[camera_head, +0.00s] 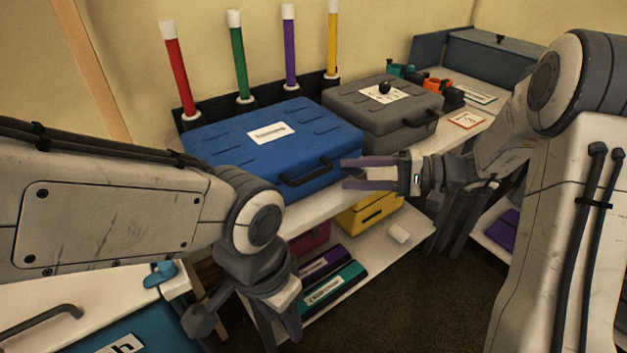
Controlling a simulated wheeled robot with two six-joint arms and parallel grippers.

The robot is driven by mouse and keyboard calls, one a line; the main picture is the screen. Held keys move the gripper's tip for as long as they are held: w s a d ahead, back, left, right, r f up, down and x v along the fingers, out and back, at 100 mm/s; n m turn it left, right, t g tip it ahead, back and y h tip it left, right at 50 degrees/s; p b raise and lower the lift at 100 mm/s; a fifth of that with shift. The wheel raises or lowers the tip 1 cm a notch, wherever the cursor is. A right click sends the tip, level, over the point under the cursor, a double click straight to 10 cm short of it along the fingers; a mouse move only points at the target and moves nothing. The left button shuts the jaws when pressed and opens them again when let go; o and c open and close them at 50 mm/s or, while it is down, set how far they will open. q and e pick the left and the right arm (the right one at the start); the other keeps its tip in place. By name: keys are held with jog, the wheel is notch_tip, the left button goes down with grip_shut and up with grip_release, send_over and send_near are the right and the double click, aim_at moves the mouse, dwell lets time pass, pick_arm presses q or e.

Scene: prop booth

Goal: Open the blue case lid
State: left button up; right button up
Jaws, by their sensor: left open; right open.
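The blue case (235,150) lies flat on the white shelf top with its lid shut. A white label is on its lid and a dark handle (306,175) is on its front side. My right gripper (346,174) is open and empty, its two purple-grey fingers pointing left at the case's front right corner, just right of the handle. I cannot tell whether a finger touches the case. My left gripper (282,328) hangs low in front of the shelves, pointing down, open and empty.
A grey case (385,108) with a black knob stands close on the right. Red, green, purple and yellow tubes (237,62) stand behind. A yellow box (370,213) and binders (333,288) sit on the lower shelf. A counter (70,300) is at lower left.

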aim_at(319, 175)
jog(key=a, duration=0.5)
jog(key=w+a+f, duration=0.1)
jog(key=a, duration=0.2)
jog(key=shift+a+f, duration=0.1)
jog(key=shift+a, duration=0.05)
grip_shut()
dwell(1.1)
